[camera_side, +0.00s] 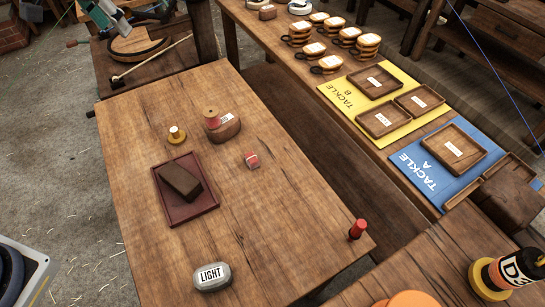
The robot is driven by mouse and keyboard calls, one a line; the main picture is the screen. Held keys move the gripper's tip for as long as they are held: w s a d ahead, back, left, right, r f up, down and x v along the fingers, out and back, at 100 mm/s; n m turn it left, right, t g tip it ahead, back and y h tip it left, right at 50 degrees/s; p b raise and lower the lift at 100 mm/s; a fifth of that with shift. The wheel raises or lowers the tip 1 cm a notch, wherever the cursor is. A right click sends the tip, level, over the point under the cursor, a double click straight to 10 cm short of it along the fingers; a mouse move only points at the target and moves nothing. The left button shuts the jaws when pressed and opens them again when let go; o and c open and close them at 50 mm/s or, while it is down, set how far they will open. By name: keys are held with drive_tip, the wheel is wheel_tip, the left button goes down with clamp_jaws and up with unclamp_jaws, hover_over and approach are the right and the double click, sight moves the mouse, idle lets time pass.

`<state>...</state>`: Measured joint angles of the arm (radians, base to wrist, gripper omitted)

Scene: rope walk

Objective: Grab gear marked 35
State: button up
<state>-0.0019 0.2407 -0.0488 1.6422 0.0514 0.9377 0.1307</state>
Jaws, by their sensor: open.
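I see no gear with a readable 35 in this view. Stacks of round, pale-topped pieces (300,35) with dark loops and small labels stand on the back bench; their labels are too small to read. A black, red and yellow cylinder (520,268) with large, partly cut-off white marking lies at the lower right, by a yellow disc (488,280). A small red block (252,160) with a light mark sits mid-table. My gripper is not visible.
Yellow TACKLE B (349,111) and blue TACKLE A (411,176) mats hold wooden trays.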

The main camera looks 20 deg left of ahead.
drive_tip(key=w+f+g, duration=0.1)
drive_tip(key=w+f, duration=0.2)
drive_tip(key=f, duration=0.4)
drive_tip(key=w+f+g, duration=0.2)
drive_tip(key=w+f, duration=0.1)
drive_tip(key=f, duration=0.4)
hover_over(174, 129)
drive_tip(key=shift+g, duration=0.4)
drive_tip(key=f, duration=1.6)
drive_tip(key=shift+s+d+f, duration=0.2)
drive_tip(key=shift+f, duration=0.2)
drive_tip(key=shift+w+a+f, duration=0.1)
drive_tip(key=shift+f, duration=1.45)
drive_tip(key=shift+w+a+f, duration=0.1)
drive_tip(key=shift+f, duration=1.45)
drive_tip(key=shift+c, duration=0.4)
clamp_jaws()
